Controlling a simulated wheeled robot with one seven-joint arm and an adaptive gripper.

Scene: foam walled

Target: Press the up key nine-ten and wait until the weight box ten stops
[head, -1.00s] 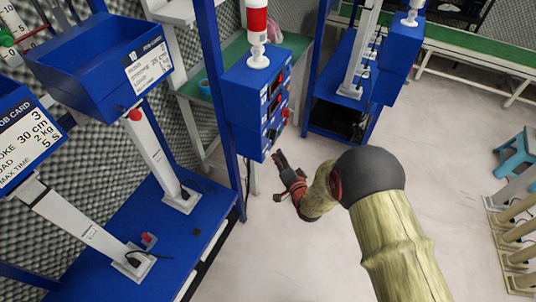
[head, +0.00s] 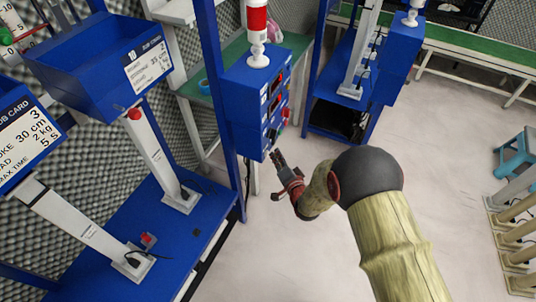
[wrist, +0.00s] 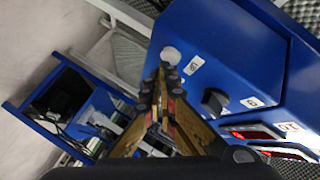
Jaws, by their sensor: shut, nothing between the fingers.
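The blue control box (head: 246,88) stands on the blue frame in the head view. Its panel also shows in the wrist view (wrist: 229,42), with a black knob (wrist: 214,102), small white labels and a round whitish button (wrist: 170,55). A label near that button is too small to read surely. My gripper (head: 275,154) is shut and empty, just below and in front of the panel's lower part. In the wrist view its fingertips (wrist: 166,80) point at the button's edge; contact cannot be told.
Another blue box with a job card (head: 22,135) is at the left edge. Red displays (wrist: 255,134) are on the panel. A second blue frame (head: 345,115) stands behind, right of the gripper.

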